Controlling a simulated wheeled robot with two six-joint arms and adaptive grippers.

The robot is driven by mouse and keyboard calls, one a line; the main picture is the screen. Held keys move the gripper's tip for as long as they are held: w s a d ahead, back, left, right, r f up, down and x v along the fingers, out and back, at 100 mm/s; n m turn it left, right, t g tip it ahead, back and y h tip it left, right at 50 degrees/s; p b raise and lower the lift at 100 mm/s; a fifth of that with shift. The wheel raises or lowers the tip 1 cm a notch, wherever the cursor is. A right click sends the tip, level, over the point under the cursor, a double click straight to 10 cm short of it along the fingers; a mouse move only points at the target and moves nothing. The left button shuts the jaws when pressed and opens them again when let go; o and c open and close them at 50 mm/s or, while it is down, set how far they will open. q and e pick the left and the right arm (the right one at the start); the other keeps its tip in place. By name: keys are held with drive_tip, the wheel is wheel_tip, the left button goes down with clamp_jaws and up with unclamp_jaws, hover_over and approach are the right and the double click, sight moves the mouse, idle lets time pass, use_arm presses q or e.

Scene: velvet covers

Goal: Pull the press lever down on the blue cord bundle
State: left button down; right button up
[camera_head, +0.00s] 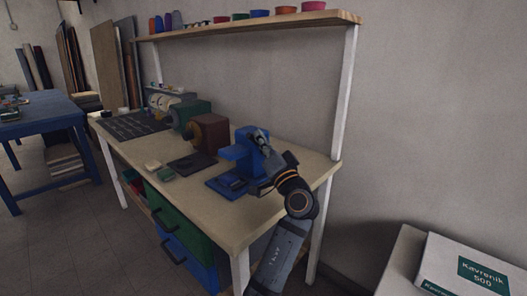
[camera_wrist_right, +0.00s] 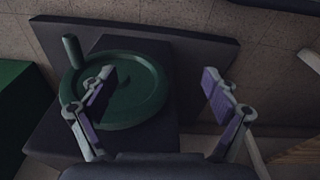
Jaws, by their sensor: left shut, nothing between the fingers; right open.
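The blue press (camera_head: 243,156) stands on the near right part of the workbench (camera_head: 215,220), on a flat blue base (camera_head: 222,187). My left arm comes up from below at the right of the press. My left gripper (camera_head: 264,142) is shut with nothing in it, at the upper right of the press. I cannot tell whether it touches the press. The lever is not distinct; the gripper covers that side. A small dark blue shape (camera_head: 236,184) lies low on the press, too small to identify as the cord bundle. My right gripper (camera_wrist_right: 158,76) is open and empty.
In the right wrist view a green round wheel (camera_wrist_right: 148,113) with an upright peg lies under the open fingers. A brown machine (camera_head: 210,133) and a green one (camera_head: 190,112) stand left of the press. A shelf (camera_head: 240,24) runs above; a white box (camera_head: 450,266) is lower right.

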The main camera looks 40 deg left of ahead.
use_arm(q)
drive_tip(key=s+f+n+g+b, duration=0.1)
drive_tip(key=f+b, duration=0.1)
drive_tip(key=b, duration=0.2)
drive_tip(key=shift+s+n+y+b, duration=0.15)
drive_tip(key=shift+n+y+b, duration=0.25)
drive_tip(key=shift+s+a+f+b, duration=0.1)
drive_tip(key=shift+s+f+b, duration=0.45)
drive_tip(key=shift+b, duration=0.55)
drive_tip(key=shift+s+f+b, duration=0.25)
drive_tip(key=shift+f+b, duration=0.45)
drive_tip(key=shift+b, duration=0.4)
use_arm(e)
drive_tip(key=w+a+r+t+y, duration=0.1)
drive_tip(key=w+a+r+t, duration=0.2)
drive_tip(key=w+r+t, duration=0.5)
drive_tip(key=shift+w+a+r+t, duration=0.25)
drive_tip(key=shift+w+t, duration=0.15)
drive_tip(key=shift+w, duration=0.55)
use_arm(q)
wheel_tip(320, 180, up, 10)
